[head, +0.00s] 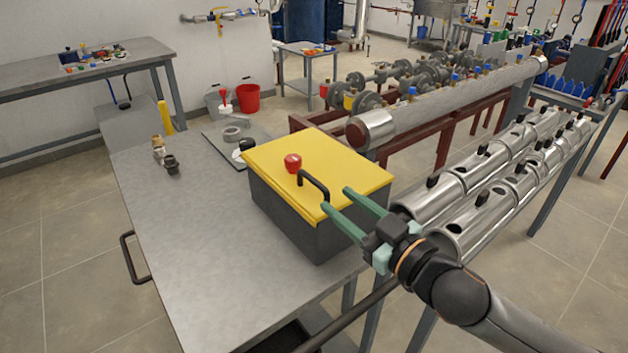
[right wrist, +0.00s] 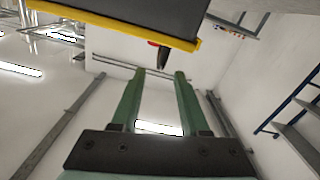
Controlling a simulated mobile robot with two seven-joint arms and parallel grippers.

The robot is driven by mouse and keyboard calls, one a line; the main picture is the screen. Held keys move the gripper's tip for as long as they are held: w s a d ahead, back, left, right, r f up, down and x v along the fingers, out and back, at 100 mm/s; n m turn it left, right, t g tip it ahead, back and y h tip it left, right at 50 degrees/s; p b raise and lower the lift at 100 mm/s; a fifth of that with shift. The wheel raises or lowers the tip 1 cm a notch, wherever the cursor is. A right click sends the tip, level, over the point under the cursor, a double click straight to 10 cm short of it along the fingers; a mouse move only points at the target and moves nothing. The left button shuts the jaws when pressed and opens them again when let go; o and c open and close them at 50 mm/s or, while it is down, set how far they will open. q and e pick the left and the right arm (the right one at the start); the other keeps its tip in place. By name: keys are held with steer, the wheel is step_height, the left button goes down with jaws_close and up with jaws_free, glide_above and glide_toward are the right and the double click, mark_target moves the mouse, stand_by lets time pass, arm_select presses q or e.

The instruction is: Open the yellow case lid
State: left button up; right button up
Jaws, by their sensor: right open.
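The case (head: 290,222) is a dark grey box on the metal table, with its yellow lid (head: 330,158) lying shut on top. A black bar handle (head: 315,183) stands on the lid near its front edge, and a red knob-like object (head: 293,163) sits beside it. My right gripper (head: 336,199) has green fingers and is open and empty, with its fingertips at the lid's front right edge, near the handle. In the right wrist view the open fingers (right wrist: 159,73) point at the lid's yellow edge (right wrist: 110,24). Contact cannot be told. My left gripper is not seen.
The grey table (head: 200,240) is clear left of the case. Small dark fittings (head: 171,164) and a grey tray (head: 212,134) with parts lie further back. A red bucket (head: 247,98) is behind the table.

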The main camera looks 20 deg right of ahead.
mark_target(323, 188)
steer(key=x, duration=0.8)
steer(key=shift+w+a+p, duration=0.1)
steer(key=shift+w+p, duration=0.05)
steer(key=shift+p, duration=0.25)
jaws_close()
stand_by(1.1)
